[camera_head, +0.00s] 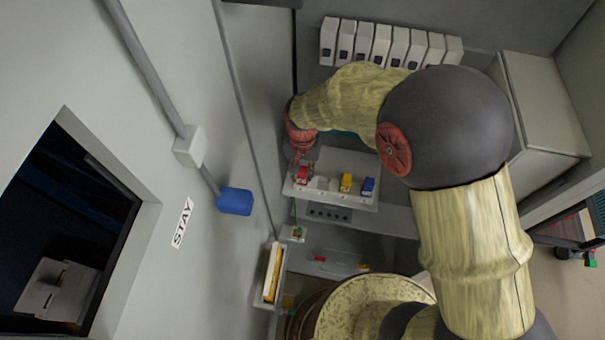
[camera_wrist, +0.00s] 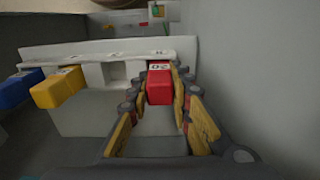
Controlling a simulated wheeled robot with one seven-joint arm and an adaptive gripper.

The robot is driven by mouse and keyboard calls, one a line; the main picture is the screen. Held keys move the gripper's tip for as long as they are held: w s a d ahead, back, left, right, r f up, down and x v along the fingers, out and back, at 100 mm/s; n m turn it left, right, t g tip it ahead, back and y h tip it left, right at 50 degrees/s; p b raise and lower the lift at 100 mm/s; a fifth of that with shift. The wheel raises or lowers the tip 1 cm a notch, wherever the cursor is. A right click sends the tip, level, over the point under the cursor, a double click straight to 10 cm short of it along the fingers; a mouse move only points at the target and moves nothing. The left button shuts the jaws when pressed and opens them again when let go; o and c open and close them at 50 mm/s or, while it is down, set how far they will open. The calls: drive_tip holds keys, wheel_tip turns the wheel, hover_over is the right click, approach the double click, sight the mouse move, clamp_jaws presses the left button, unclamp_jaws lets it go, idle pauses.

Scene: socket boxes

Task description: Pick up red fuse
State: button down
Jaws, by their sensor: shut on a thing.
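The red fuse (camera_wrist: 159,86) sits at the end of a white holder (camera_wrist: 95,50) in the wrist view. My gripper (camera_wrist: 163,92) has its yellow-padded fingers on both sides of the red fuse and is shut on it. In the head view the red fuse (camera_head: 302,175) is at the left end of the white holder (camera_head: 330,198), with my gripper (camera_head: 300,166) just above it. I cannot tell whether the fuse is still fully seated in its slot.
A yellow fuse (camera_wrist: 57,88) and a blue fuse (camera_wrist: 20,88) stand in the same holder, with an empty slot (camera_wrist: 115,74) between yellow and red. A grey wall (camera_wrist: 250,60) rises close beside the gripper. A blue box (camera_head: 234,201) is mounted on the left wall.

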sight(302, 169)
drive_tip(key=shift+r, duration=0.45)
wheel_tip(302, 169, up, 2)
drive_tip(key=shift+r, duration=0.1)
drive_tip(key=s+d+r+p, duration=0.2)
drive_tip(key=s+d+r, duration=0.3)
drive_tip(key=s+r, duration=0.5)
drive_tip(key=s, duration=0.3)
drive_tip(key=shift+d, duration=0.15)
